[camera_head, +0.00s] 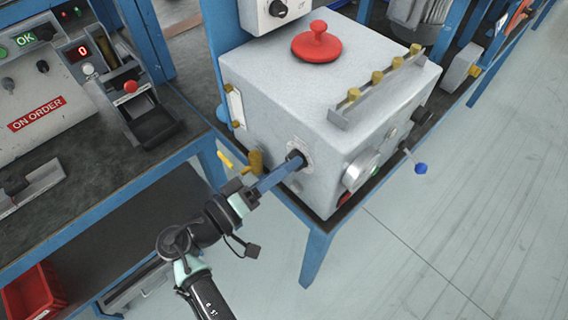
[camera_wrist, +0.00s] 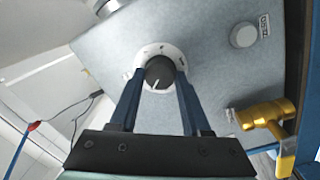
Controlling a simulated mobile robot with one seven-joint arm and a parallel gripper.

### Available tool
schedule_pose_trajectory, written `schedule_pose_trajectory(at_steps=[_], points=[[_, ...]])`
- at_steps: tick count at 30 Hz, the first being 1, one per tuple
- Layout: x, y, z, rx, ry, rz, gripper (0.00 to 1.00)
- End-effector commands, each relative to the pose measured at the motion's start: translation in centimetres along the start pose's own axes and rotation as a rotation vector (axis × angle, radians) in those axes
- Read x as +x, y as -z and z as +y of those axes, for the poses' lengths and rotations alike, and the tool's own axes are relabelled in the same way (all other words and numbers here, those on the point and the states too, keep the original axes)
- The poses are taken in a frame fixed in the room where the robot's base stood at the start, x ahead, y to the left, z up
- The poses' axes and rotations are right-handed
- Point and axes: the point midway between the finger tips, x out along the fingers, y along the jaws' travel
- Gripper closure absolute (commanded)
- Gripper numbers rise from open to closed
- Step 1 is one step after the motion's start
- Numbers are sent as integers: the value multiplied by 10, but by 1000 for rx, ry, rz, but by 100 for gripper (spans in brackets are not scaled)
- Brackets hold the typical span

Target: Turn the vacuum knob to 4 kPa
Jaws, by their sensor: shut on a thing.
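The vacuum knob (camera_wrist: 159,72) is a dark round knob with a white pointer line, set in a white dial ring on the grey box's face. In the wrist view the pointer line points down and slightly left; the dial's figures are too small to read. My gripper (camera_wrist: 160,83) has its two blue fingers shut on the knob, one on each side. In the head view my gripper (camera_head: 291,162) reaches the box's left front face, and the knob is mostly hidden behind the fingers. The grey box (camera_head: 262,100) stands on a blue-framed bench.
A brass valve with a yellow handle (camera_wrist: 265,115) sits close to the right of my fingers. A grey round button (camera_wrist: 243,36) is above it. A red mushroom knob (camera_head: 317,43) tops the box. A blue-tipped lever (camera_head: 420,168) sticks out at right. The floor at right is clear.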

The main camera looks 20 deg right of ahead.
Motion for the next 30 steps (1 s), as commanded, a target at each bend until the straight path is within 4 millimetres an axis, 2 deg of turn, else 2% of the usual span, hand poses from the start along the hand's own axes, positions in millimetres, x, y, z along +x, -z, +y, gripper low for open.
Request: schedule_pose_trajectory(at_steps=[18, 19, 24, 30], points=[[0, 0, 0, -52, -2, 3, 100], [0, 0, 0, -52, -2, 3, 51], [0, 0, 0, -51, -1, 3, 22], [0, 0, 0, -51, -1, 3, 22]])
